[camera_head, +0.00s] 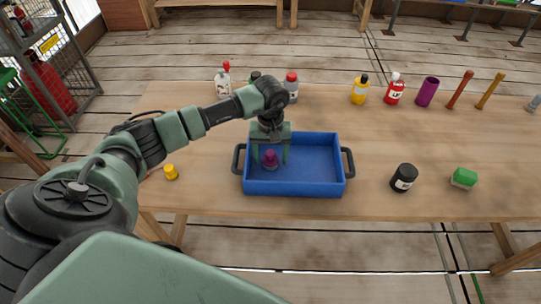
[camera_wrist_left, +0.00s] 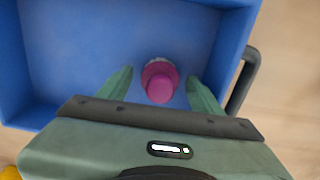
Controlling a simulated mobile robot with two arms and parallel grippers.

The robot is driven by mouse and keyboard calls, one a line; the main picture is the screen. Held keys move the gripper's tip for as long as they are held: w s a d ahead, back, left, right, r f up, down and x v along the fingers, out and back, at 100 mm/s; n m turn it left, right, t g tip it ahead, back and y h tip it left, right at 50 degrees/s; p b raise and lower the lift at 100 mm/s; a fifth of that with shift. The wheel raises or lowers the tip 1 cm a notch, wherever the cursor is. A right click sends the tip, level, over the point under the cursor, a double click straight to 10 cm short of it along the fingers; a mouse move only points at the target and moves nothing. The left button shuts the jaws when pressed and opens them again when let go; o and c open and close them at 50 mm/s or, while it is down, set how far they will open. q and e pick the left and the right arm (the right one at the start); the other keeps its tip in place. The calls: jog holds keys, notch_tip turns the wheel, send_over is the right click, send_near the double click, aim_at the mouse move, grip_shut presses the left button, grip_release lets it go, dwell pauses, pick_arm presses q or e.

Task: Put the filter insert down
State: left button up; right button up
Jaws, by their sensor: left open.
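The filter insert appears to be the small purple-pink piece (camera_head: 270,159) with a rounded top, standing in the left part of the blue tray (camera_head: 295,190). In the left wrist view the pink piece (camera_wrist_left: 160,82) stands on the tray floor near one wall. My left gripper (camera_head: 270,160) reaches down into the tray from above. Its fingers (camera_wrist_left: 163,88) are open on either side of the piece, with visible gaps. My right gripper is not in view.
A yellow piece (camera_head: 171,172) lies left of the tray. A black jar (camera_head: 403,178) and a green block (camera_head: 464,178) stand to the right. Several bottles, a purple cylinder (camera_head: 427,92) and sticks line the table's back. The tray's right half is empty.

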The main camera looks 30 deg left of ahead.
aim_at(270, 153)
pick_arm(q)
notch_tip(270, 153, up, 11)
jog(key=b, duration=0.3)
jog(key=shift+r, duration=0.65)
